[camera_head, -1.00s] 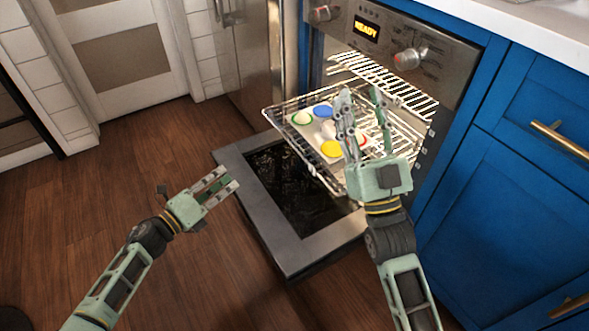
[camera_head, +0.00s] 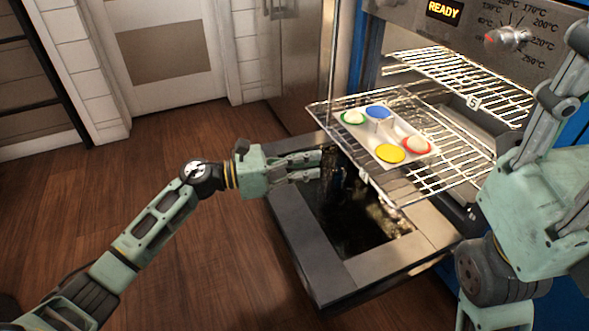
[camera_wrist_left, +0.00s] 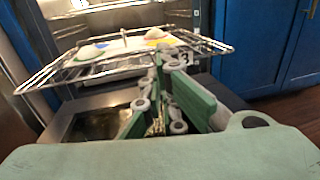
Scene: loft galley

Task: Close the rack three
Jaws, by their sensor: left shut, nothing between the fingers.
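The pulled-out wire rack (camera_head: 455,170) sticks out of the oven above the lowered door, with a tray on it. My left gripper (camera_head: 319,166) is shut and empty, left of and below the rack's front edge, over the open door. Its fingers show in the left wrist view (camera_wrist_left: 160,80), pointing toward the rack. My right gripper (camera_head: 562,110) is large at the right edge, beside the rack; its fingers are partly cut off, so its opening is unclear.
The tray (camera_head: 407,132) has several coloured spots with pale round items. The oven door (camera_head: 360,275) lies lowered. A higher rack (camera_head: 440,68) sits inside the oven, with a tag "5" (camera_head: 473,102) near it. Open wooden floor (camera_head: 130,190) lies to the left.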

